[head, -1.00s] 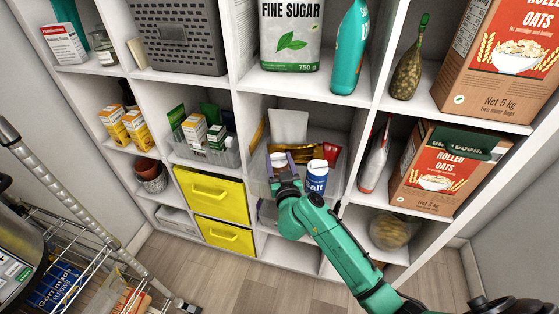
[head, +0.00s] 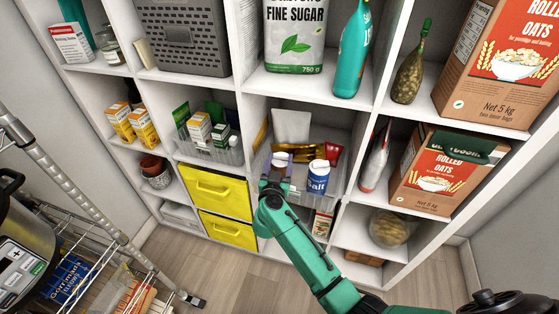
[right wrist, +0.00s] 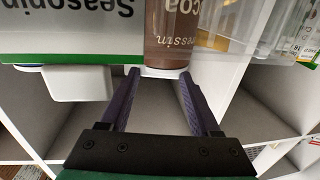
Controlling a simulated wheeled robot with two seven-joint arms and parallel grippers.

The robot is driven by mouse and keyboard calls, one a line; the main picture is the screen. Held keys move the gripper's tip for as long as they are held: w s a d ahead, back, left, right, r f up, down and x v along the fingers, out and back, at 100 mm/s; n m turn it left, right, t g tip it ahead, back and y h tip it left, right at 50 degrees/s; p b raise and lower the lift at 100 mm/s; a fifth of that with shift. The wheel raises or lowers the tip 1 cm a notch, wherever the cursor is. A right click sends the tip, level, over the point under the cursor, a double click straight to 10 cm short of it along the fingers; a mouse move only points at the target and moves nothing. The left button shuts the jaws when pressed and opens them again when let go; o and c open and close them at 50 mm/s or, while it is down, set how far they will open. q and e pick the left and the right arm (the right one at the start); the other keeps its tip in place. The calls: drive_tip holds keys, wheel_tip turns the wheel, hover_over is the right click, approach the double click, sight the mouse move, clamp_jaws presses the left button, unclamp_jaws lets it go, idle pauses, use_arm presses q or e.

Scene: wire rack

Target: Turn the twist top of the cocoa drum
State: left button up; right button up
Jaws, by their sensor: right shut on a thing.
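The cocoa drum (right wrist: 172,35) shows in the right wrist view as a brown cylinder with upside-down lettering. Its pale twist top (right wrist: 163,72) lies between the purple fingertips of my right gripper (right wrist: 160,76), which is shut on it. In the head view my right gripper (head: 276,165) reaches into a clear bin on a middle shelf. My left gripper is in neither view.
A white and blue salt tub (head: 318,180) stands close to the right of my gripper in the clear bin (head: 336,186). Gold and red packets lie behind. Yellow drawers (head: 217,192) are to the left, and a rolled oats box (head: 440,180) to the right. Shelf dividers flank the bin.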

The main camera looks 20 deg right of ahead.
drive_tip(key=shift+s+f, duration=0.1)
drive_tip(key=shift+f, duration=0.15)
drive_tip(key=o, duration=1.4)
drive_tip(key=shift+r, duration=0.1)
drive_tip(key=v, duration=1.4)
drive_tip(key=shift+s, duration=0.15)
